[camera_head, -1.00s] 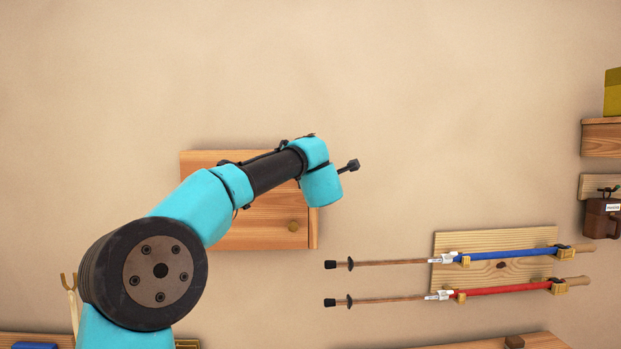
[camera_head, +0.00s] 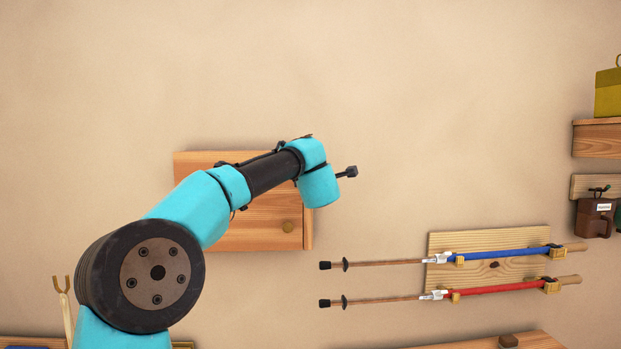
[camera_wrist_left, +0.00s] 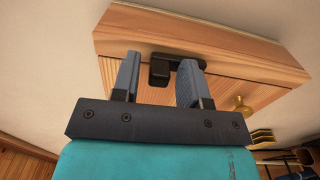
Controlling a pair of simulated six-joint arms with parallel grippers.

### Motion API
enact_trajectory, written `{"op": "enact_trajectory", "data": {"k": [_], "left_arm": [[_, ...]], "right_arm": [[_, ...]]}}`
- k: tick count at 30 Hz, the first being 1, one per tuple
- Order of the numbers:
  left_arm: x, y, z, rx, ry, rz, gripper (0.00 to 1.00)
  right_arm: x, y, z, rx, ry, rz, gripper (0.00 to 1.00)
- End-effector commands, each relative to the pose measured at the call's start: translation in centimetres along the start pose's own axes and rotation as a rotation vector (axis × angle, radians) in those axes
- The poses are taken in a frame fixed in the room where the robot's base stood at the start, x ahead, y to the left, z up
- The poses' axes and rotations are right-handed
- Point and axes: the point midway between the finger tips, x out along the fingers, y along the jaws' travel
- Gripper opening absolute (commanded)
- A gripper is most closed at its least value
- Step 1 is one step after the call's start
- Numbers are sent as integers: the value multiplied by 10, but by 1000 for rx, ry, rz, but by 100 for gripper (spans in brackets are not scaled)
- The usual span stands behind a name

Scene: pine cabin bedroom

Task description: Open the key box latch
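The wooden key box (camera_head: 265,224) hangs on the wall behind my left arm in the head view, with a round brass knob (camera_head: 288,226) low on its front. In the left wrist view, the box (camera_wrist_left: 240,60) shows a black latch (camera_wrist_left: 160,72) along the seam of its front, and the knob (camera_wrist_left: 241,107) is to the right. My left gripper (camera_wrist_left: 157,75) is open, its two grey fingers apart with the latch's short tab showing between them. The right finger overlaps part of the latch in the picture; I cannot tell whether they touch. The head view hides these fingers. My right gripper is not in view.
A wall rack (camera_head: 480,243) at right holds a blue pole (camera_head: 505,253) and a red pole (camera_head: 500,289). A shelf (camera_head: 597,138) with a yellow box (camera_head: 608,95) is at far right. The wall above the key box is bare.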

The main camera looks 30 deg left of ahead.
Motion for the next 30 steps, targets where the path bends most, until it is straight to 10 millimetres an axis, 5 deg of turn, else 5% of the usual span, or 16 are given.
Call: {"op": "enact_trajectory", "data": {"k": [14, 30], "left_arm": [[-7, 1, 0, -1, -1, 0, 47], [-96, 1, 0, 0, -4, 1, 47]], "right_arm": [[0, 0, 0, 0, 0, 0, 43], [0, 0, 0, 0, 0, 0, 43]]}}
